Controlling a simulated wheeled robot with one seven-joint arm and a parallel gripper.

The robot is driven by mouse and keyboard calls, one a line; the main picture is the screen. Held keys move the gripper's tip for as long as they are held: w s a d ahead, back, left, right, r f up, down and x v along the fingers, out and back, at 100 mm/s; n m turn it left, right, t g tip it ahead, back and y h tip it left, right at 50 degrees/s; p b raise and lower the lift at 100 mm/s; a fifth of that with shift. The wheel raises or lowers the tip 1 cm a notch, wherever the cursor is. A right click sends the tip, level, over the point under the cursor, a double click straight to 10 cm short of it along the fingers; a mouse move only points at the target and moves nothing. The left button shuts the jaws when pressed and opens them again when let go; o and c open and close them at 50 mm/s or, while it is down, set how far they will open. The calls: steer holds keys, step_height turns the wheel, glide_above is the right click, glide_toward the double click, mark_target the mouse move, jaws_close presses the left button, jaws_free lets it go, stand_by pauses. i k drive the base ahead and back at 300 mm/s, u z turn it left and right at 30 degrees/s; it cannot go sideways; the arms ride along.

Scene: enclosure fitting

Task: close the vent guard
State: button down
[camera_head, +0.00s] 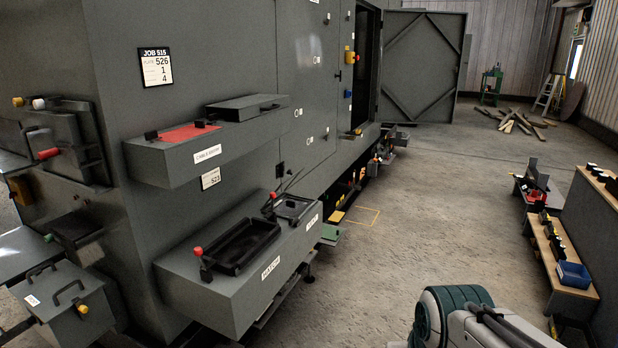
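No part is plainly readable as the vent guard. The lower grey box (215,297) on the enclosure's side has a large black-framed opening (240,245) on top, with a red-knobbed lever at its left end. Behind it is a smaller black frame (291,207) with a red knob at its left corner. A small label (312,222) on the box's end near this frame is too small to read surely. Whether a guard there is open or shut I cannot tell. My gripper is out of view; only part of my arm shows at the bottom right.
The upper box (195,160) has a red area and a grey lid (247,107). Another grey box (68,300) stands at the lower left. A large door (422,65) stands open at the back. A bench with a blue bin (573,275) is at right. The middle floor is clear.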

mark_target(281, 185)
steer(key=i, duration=2.55)
steer(key=z, duration=0.05)
